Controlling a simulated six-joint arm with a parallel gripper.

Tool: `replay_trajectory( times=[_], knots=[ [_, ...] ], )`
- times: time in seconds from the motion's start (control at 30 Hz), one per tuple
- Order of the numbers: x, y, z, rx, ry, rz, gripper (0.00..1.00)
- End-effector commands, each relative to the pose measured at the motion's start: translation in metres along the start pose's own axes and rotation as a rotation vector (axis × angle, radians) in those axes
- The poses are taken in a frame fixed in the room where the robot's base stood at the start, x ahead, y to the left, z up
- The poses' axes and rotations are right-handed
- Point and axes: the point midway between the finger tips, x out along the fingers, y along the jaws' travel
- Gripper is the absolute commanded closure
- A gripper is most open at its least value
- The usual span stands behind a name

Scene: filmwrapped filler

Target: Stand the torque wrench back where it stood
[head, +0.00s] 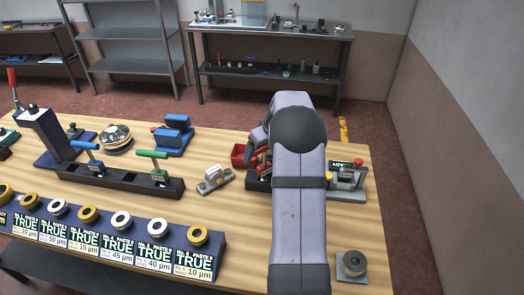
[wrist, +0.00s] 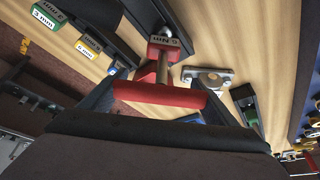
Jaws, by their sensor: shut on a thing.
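The torque wrench has a red T-handle (wrist: 160,96). In the wrist view its bar lies across between the two dark fingers of my gripper (wrist: 160,100), which is shut on it. A narrower red and metal part runs from the bar toward a small block with a white label that seems to read "6 Nm" (wrist: 165,41). I cannot tell whether the wrench's lower end is in a holder or free. In the head view my own arm hides most of the gripper and wrench; a little red (head: 263,151) shows at its left side.
A dark rack with green "3 mm" (wrist: 47,15) and yellow "6 mm" (wrist: 90,43) labels lies near the gripper. A grey metal bracket (head: 214,179) and a red bin (head: 240,157) stand left of my arm. A gauge device (head: 347,178) stands right.

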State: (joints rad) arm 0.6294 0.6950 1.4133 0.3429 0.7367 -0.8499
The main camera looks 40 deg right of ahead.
Motion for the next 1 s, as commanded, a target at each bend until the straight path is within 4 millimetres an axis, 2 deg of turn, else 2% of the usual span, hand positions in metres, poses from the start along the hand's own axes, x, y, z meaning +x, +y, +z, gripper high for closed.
replay_trajectory(
  times=[0.07,0.1,0.17,0.6,0.77,1.0],
  knots=[
    [0.003,0.0,0.001,0.0,0.002,0.001,0.49],
    [0.003,0.0,0.001,0.0,0.0,0.0,0.13],
    [0.002,0.0,0.001,0.0,0.0,0.0,0.0],
    [-0.006,0.001,-0.001,0.0,0.003,0.002,0.0],
    [-0.027,0.001,-0.001,0.0,0.004,0.002,0.0],
    [-0.071,0.001,0.0,0.001,0.005,0.003,0.0]
  ],
)
